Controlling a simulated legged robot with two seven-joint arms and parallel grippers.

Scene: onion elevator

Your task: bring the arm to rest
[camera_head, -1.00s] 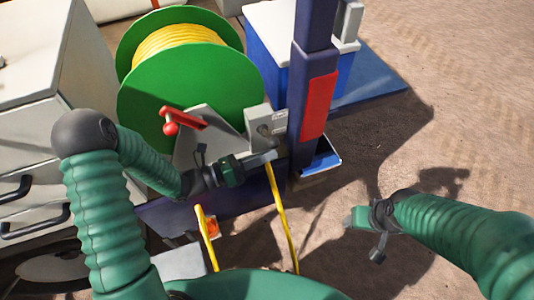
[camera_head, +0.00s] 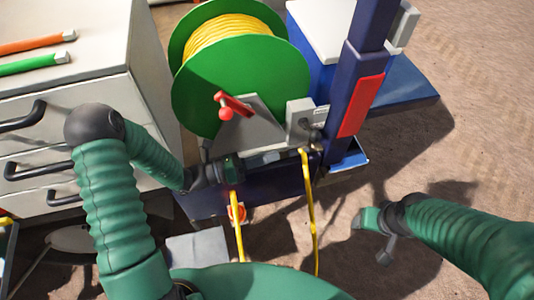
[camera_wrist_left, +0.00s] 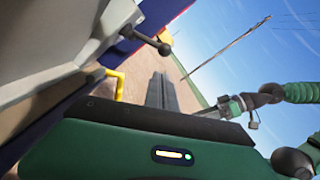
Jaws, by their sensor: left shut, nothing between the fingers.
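My left gripper (camera_head: 268,157) reaches in from the left, in front of the green cable reel and low beside the grey bracket box. Its dark fingers are together in the left wrist view (camera_wrist_left: 161,93), with nothing seen between them. My right gripper (camera_head: 362,219) hangs over the bare ground at the right, clear of the equipment. Its fingers are small and partly hidden, so I cannot tell whether they are open or shut.
A green reel (camera_head: 239,90) with yellow cable and a red crank (camera_head: 233,104) stands behind my left gripper. A blue post (camera_head: 360,75) rises to its right. White drawers (camera_head: 100,90) stand at the left. The right ground is open.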

